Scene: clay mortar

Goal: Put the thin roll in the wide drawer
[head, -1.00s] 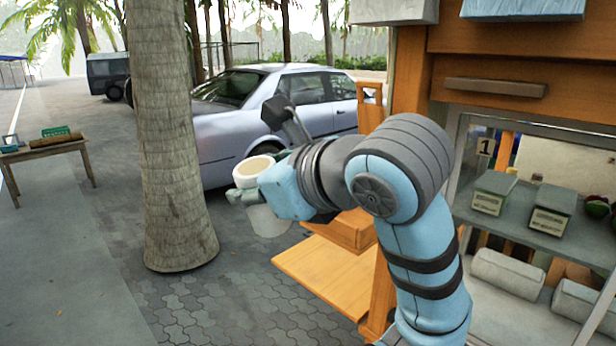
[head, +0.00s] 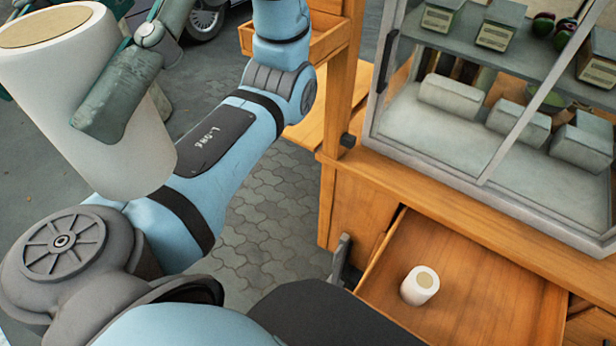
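A white roll (head: 60,110) with a tan end is large and close to the camera at the upper left. My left gripper (head: 105,110) is shut on it, with one grey-green finger across its side; the far finger is mostly hidden. I cannot tell from the picture which roll is thinner. My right gripper is not in view.
A glass-fronted case (head: 420,150) with grey boxes and wrapped blocks stands above the drawer. A wooden post (head: 345,100) and side shelf (head: 305,125) are left of it. A grey upright piece (head: 340,262) is by the drawer's left edge. The drawer floor around the roll is bare.

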